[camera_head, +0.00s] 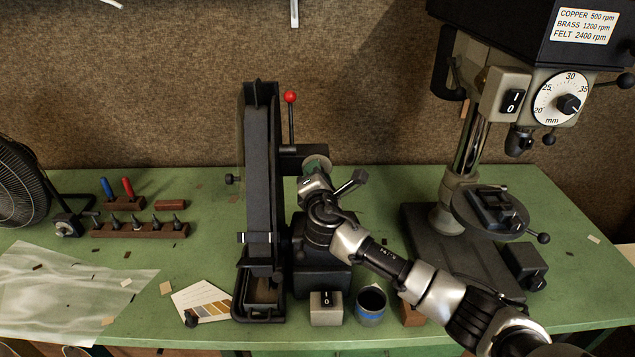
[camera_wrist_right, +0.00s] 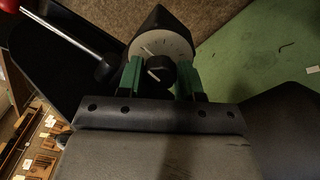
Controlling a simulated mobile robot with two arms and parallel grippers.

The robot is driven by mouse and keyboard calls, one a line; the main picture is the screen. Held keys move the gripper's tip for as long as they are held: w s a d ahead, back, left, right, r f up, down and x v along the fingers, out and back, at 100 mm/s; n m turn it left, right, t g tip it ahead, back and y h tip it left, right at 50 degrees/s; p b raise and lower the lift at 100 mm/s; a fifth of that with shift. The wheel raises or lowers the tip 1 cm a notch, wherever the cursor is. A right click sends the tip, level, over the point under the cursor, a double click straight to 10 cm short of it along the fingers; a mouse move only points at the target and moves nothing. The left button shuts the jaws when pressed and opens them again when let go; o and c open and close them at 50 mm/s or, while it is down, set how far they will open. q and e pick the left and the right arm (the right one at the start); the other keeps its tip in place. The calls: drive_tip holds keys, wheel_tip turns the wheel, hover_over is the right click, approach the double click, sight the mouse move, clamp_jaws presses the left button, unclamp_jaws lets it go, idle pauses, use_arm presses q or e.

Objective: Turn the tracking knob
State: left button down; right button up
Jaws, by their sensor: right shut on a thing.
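The belt grinder (camera_head: 262,180) stands upright in the middle of the green bench, with a red-tipped lever (camera_head: 290,97). In the right wrist view the black tracking knob (camera_wrist_right: 160,68) sits in front of a pale round dial (camera_wrist_right: 165,44) with tick marks. A light pointer line shows on the knob. My right gripper (camera_wrist_right: 160,76) has its green-padded fingers on both sides of the knob, shut on it. In the head view this gripper (camera_head: 314,176) is at the grinder's right side and hides the knob. My left gripper is not in view.
A drill press (camera_head: 470,190) stands at the right. A blue-banded cup (camera_head: 371,306) and a switch box (camera_head: 326,308) sit below my right arm. A fan (camera_head: 20,190), tool racks (camera_head: 140,229) and a clear sheet (camera_head: 65,290) are at the left.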

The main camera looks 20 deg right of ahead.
drive_tip(key=shift+f+m+b, duration=0.15)
drive_tip(key=shift+m+b, duration=1.7)
drive_tip(key=shift+m, duration=0.15)
drive_tip(key=o, duration=0.9)
drive_tip(key=shift+s, duration=0.1)
drive_tip(key=b+v, duration=0.3)
drive_tip(key=v, duration=0.7)
drive_tip(key=shift+s+a, duration=0.2)
drive_tip(key=shift+s, duration=0.1)
